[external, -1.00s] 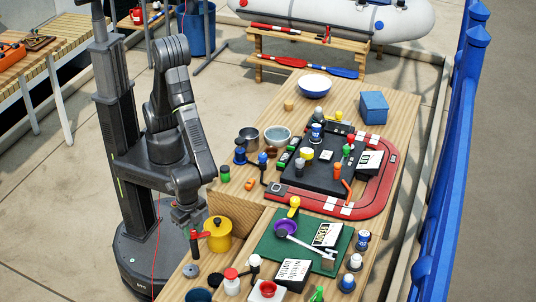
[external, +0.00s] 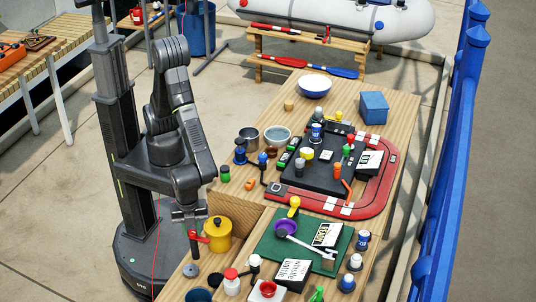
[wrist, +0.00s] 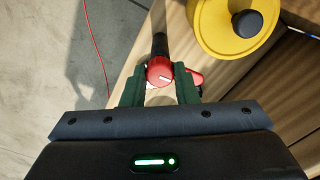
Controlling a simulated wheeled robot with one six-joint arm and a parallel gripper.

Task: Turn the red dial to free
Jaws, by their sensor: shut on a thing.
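The red dial (wrist: 160,71) shows in the wrist view as a round red knob with a short white line on its face. A dark rod stands out behind it and a red part shows at its right. My gripper (wrist: 160,85) has its two green fingers on either side of the dial and is shut on it. In the external view my gripper (external: 190,218) is at the bench's left edge and hides much of the dial. No "free" marking can be read.
A yellow pot with a black knob (external: 217,234) stands close to the right of my gripper. A grey disc (external: 191,270) lies in front. Several jars and a green mat (external: 270,245) crowd the bench to the right. Open floor lies left.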

